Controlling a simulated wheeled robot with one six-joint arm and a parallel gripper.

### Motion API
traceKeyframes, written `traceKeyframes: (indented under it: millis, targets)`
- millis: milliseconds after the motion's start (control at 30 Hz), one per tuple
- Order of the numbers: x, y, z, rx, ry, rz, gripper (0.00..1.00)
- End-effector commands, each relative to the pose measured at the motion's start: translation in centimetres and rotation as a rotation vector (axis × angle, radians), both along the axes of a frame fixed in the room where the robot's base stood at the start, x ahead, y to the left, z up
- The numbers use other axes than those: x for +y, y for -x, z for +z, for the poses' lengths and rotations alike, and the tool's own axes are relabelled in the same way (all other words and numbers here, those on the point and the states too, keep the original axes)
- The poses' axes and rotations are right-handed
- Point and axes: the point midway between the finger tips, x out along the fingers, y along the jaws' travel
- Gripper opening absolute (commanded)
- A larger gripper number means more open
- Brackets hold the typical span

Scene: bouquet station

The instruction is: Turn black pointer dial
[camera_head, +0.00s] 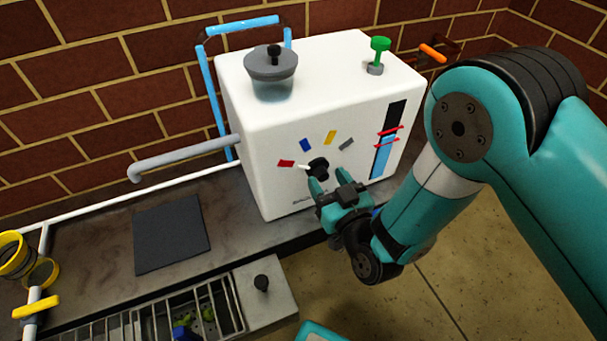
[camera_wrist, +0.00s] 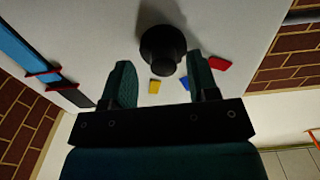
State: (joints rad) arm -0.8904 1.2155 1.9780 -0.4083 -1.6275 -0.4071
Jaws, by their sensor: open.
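The black pointer dial (camera_head: 318,166) is on the front face of the white box (camera_head: 262,150). Its white pointer (camera_head: 303,167) points left, towards the red mark (camera_head: 286,163). Blue (camera_head: 305,145), yellow (camera_head: 330,137) and grey (camera_head: 346,144) marks arc above the dial. My gripper (camera_head: 328,184) is at the front face, just below the dial. In the wrist view the dial (camera_wrist: 162,48) lies between and slightly beyond the tips of the open fingers (camera_wrist: 160,75). I cannot tell whether a finger touches it.
A level gauge (camera_head: 388,140) with red clips is right of the dial. A grey spout (camera_head: 180,156) sticks out left. A lidded funnel (camera_head: 271,72) and green knob (camera_head: 379,50) are on top. A dark mat (camera_head: 172,235) lies on the counter. A grated tray (camera_head: 150,322) is in front.

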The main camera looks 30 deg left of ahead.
Motion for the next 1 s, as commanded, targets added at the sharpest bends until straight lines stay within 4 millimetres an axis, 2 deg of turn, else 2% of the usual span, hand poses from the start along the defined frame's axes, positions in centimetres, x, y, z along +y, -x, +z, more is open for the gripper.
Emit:
traceKeyframes:
  millis: [367, 500, 567, 600, 1000]
  targets:
    - [0.47, -0.12, -0.05, -0.001, 0.001, 0.000, 0.54]
    - [0.49, -0.10, -0.05, -0.001, 0.001, 0.001, 0.22]
    - [0.47, -0.11, -0.04, -0.001, 0.001, 0.001, 0.08]
    - [0.46, -0.11, -0.04, -0.001, 0.001, 0.001, 0.05]
    - [0.33, -0.10, 0.02, 0.049, -0.039, -0.001, 0.05]
